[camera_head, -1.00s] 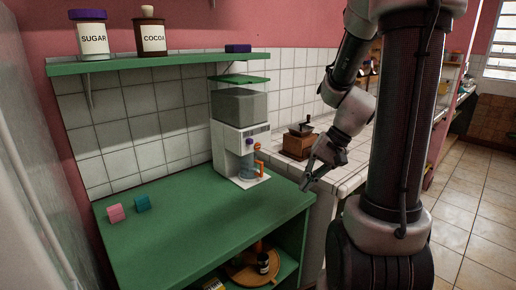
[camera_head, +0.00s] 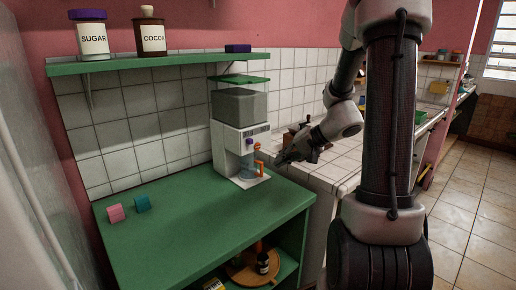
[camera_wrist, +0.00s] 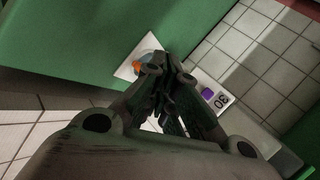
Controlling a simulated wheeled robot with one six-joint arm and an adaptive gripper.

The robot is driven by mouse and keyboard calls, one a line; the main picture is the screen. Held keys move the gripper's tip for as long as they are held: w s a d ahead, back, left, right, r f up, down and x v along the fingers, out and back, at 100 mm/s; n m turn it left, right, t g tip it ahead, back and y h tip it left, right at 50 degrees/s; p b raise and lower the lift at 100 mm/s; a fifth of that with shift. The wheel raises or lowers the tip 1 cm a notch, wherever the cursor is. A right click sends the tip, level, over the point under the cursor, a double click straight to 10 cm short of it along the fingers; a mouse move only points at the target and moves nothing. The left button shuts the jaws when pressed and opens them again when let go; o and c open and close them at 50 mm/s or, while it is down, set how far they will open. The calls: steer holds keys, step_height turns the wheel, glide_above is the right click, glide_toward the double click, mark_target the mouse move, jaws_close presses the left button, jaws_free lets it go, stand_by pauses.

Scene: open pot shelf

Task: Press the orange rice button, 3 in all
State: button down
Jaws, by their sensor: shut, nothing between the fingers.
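The white rice dispenser (camera_head: 228,146) stands at the back of the green counter, with a clear bin of grey contents on top. A small orange button (camera_head: 257,146) shows on its front, right of a purple button (camera_head: 249,141). A cup with an orange handle (camera_head: 260,167) stands in its lower bay. My gripper (camera_head: 279,160) is shut and empty, just right of the dispenser front and slightly below the orange button, apart from it. In the wrist view my gripper (camera_wrist: 168,62) points at the dispenser; the purple button (camera_wrist: 208,93) shows and the orange button seems hidden behind the fingers.
A coffee grinder (camera_head: 297,134) stands on the tiled worktop behind my gripper. A shelf (camera_head: 150,63) with sugar and cocoa jars runs above.

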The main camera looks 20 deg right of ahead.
steer(key=w+a, duration=0.2)
steer(key=w, duration=0.6)
steer(key=shift+a, duration=0.3)
stand_by(1.1)
steer(key=shift+w+a, duration=0.1)
steer(key=shift+w, duration=0.3)
steer(key=shift+w+a, duration=0.15)
steer(key=shift+w, duration=0.2)
stand_by(0.5)
steer(key=shift+s, duration=0.1)
steer(key=shift+s+d, duration=0.25)
steer(key=shift+s, duration=0.45)
steer(key=shift+s, duration=0.1)
steer(key=shift+s+d, duration=0.25)
steer(key=shift+s, duration=0.5)
steer(key=shift+s+d, duration=0.3)
steer(key=shift+s, duration=0.45)
steer(key=shift+s+d, duration=0.25)
steer(key=shift+s, duration=0.5)
stand_by(0.3)
